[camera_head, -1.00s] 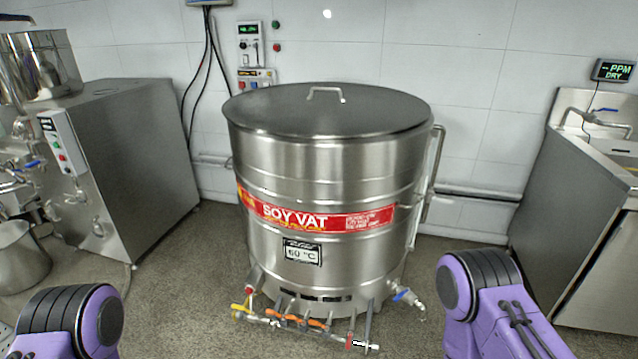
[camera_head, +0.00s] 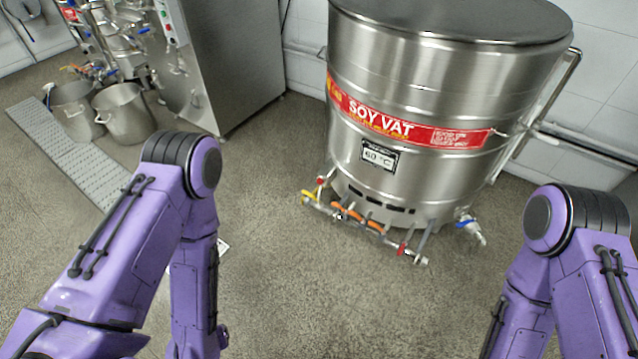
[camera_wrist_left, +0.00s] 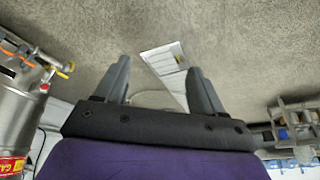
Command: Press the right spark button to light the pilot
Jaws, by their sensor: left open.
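The steel soy vat (camera_head: 430,100) stands on the floor at the right of the head view. A burner pipe row (camera_head: 365,225) with yellow, orange and red handles runs along its front foot. A small red part (camera_head: 402,248) sits near the right end of this row; I cannot tell whether it is a spark button. No pilot flame can be made out. My left gripper (camera_wrist_left: 158,64) is open and empty in the left wrist view, above the floor. In the head view both my arms show, but neither gripper does.
A steel machine cabinet (camera_head: 225,60) and steel pots (camera_head: 124,114) stand at the left, by a floor grating (camera_head: 72,150). A blue-handled tap (camera_head: 470,226) juts from the vat. The left wrist view shows a silver cylinder (camera_wrist_left: 15,120) and a white sheet (camera_wrist_left: 165,60).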

